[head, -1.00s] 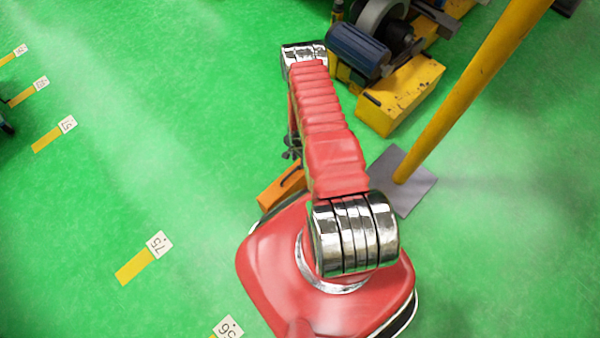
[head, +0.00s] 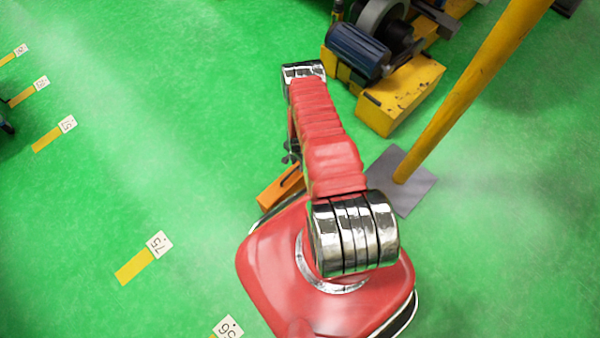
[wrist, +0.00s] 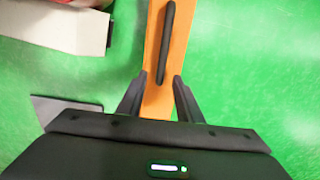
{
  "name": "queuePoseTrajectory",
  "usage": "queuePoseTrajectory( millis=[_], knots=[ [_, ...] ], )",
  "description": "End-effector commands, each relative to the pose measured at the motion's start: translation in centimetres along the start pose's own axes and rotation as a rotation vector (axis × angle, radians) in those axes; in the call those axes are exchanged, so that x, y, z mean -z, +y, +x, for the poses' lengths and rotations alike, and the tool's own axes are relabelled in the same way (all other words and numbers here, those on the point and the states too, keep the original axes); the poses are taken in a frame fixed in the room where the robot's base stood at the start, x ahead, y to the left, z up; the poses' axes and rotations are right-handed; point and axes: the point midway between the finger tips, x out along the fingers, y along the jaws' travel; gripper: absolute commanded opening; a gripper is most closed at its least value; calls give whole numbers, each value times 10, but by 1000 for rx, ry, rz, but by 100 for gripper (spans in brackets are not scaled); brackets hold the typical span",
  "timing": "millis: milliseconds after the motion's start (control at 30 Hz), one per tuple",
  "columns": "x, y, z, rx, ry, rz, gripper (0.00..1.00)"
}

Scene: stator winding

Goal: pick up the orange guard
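The orange guard (head: 279,189) lies on the green floor beside my red base in the head view, partly hidden by my arm and base. In the wrist view the guard (wrist: 157,62) runs upright through the middle, with a long black bar or slot (wrist: 167,42) along it. My gripper (wrist: 158,78) is open, its two dark fingers apart on either side of the guard's width. I cannot tell how far above the guard the fingertips are. In the head view my gripper (head: 291,153) is a small dark shape, mostly hidden by my arm.
A yellow post (head: 465,90) stands on a grey plate (head: 418,195) to the right. A yellow machine with a blue motor (head: 358,50) stands beyond my arm. Numbered floor markers (head: 145,258) lie to the left, where the floor is mostly clear.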

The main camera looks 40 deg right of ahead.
Motion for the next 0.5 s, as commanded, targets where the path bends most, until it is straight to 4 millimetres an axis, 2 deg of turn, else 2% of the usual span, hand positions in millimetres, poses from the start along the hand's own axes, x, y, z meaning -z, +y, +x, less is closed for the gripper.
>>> queuePoseTrajectory(
  millis=[200,500],
  knots=[
    [0,1,15,0,-1,1,32],
    [0,0,16,0,0,1,32]
  ],
)
